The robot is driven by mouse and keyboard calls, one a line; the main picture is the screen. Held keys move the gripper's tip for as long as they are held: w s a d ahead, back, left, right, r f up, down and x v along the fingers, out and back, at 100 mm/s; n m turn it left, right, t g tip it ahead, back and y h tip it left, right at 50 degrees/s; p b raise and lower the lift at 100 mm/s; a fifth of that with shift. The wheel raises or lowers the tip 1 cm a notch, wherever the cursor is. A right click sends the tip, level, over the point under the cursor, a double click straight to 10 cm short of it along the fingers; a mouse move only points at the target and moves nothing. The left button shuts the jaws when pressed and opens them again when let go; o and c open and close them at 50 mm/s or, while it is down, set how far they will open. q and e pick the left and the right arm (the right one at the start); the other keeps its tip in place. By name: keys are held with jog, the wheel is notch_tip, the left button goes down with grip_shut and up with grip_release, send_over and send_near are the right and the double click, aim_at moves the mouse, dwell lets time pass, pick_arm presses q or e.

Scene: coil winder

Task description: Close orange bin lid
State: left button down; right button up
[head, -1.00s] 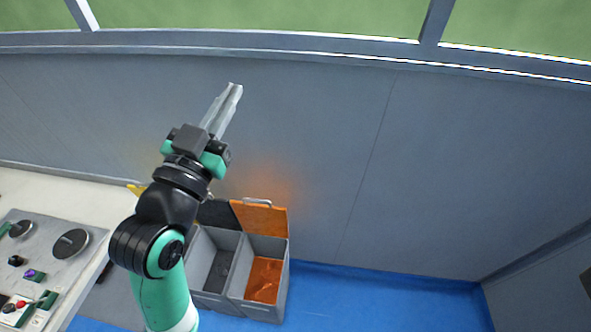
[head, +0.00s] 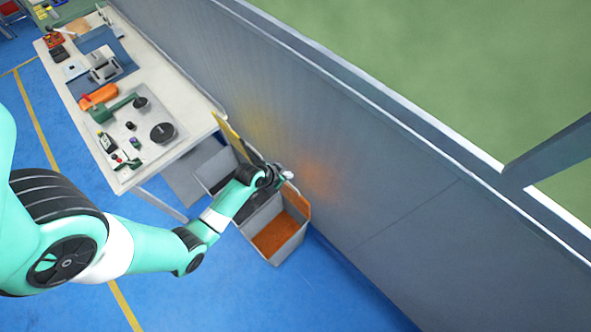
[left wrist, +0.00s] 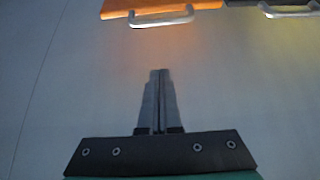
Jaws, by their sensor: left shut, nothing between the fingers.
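The orange bin (head: 279,239) is the nearest of a row of grey bins by the wall, and its inside shows orange. Its orange lid (head: 296,201) stands raised at the wall side. In the left wrist view the orange lid (left wrist: 115,6) is at the top edge, with a pale handle (left wrist: 162,16). My left gripper (head: 287,175) is by the top of the raised lid, on the wall side. In the left wrist view its fingers (left wrist: 160,72) are shut and empty, apart from the handle. My right gripper is not in view.
Beside the orange bin are bins with a dark lid (left wrist: 265,3), with its own handle (left wrist: 290,11), and a raised yellow lid (head: 229,134). The wall (head: 370,180) is close behind. A workbench (head: 180,100) stands to the left. Blue floor (head: 300,290) is clear in front.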

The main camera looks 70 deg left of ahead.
pick_arm(q)
jog(key=f+b, duration=0.2)
jog(key=f, duration=0.1)
jog(key=w+f+b, duration=0.1)
jog(key=f+b, duration=0.2)
jog(key=w+f+b, duration=0.1)
jog(key=f+b, duration=0.1)
jog(key=f, duration=0.1)
jog(key=shift+w+a, duration=0.2)
jog(key=shift+a, duration=0.2)
jog(key=shift+s+f, duration=0.15)
jog(key=shift+s, duration=0.1)
jog(key=shift+d, duration=0.1)
